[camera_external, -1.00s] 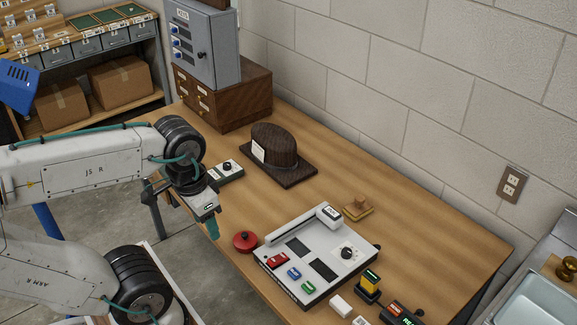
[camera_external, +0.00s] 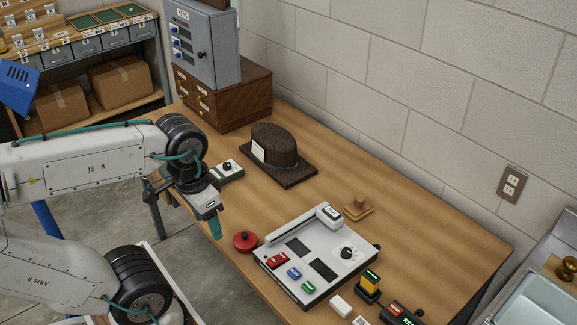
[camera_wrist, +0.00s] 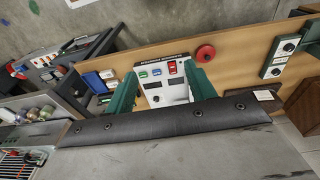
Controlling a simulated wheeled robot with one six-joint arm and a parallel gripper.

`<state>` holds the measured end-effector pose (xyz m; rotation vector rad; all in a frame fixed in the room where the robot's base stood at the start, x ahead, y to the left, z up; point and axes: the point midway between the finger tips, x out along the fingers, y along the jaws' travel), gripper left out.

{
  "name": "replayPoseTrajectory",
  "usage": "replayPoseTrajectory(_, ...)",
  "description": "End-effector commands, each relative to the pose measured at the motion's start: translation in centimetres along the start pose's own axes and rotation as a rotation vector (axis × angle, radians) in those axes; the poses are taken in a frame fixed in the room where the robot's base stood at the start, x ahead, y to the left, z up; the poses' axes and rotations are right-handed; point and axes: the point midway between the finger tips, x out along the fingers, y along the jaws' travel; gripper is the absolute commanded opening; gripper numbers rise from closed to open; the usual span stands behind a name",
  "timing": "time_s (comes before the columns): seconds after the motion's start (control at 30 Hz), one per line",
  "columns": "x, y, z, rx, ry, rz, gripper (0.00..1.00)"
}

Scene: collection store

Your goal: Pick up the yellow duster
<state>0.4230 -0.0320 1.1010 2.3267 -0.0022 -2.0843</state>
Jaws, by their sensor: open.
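A small yellow pad with a wooden knob on top (camera_external: 358,208), which looks like the yellow duster, lies on the wooden table in the external view. It sits behind the right part of the white control panel, towards the wall. My gripper (camera_external: 214,228) has green fingers and hangs at the table's front edge, well to the left of the duster and apart from it. In the wrist view my gripper (camera_wrist: 163,90) is open and empty, with the panel showing beyond its fingers. I cannot make out the duster in the wrist view.
The white panel (camera_external: 338,258) with coloured switches lies between my gripper and the duster. A red round knob (camera_external: 245,241) stands left of it. A dark wooden hat form (camera_external: 275,150) stands farther back. A yellow-and-black device (camera_external: 369,284) stands front right.

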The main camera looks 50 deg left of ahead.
Motion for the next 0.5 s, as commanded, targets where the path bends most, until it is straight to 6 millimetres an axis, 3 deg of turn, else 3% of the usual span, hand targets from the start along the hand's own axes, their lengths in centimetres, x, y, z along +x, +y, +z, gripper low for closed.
replayPoseTrajectory(0.17,-0.7,1.1,-3.6,-0.115,-0.058,0.08,0.55)
replayPoseTrajectory(0.5,0.0,3.2,-16.6,-0.502,-0.233,0.323,0.55)
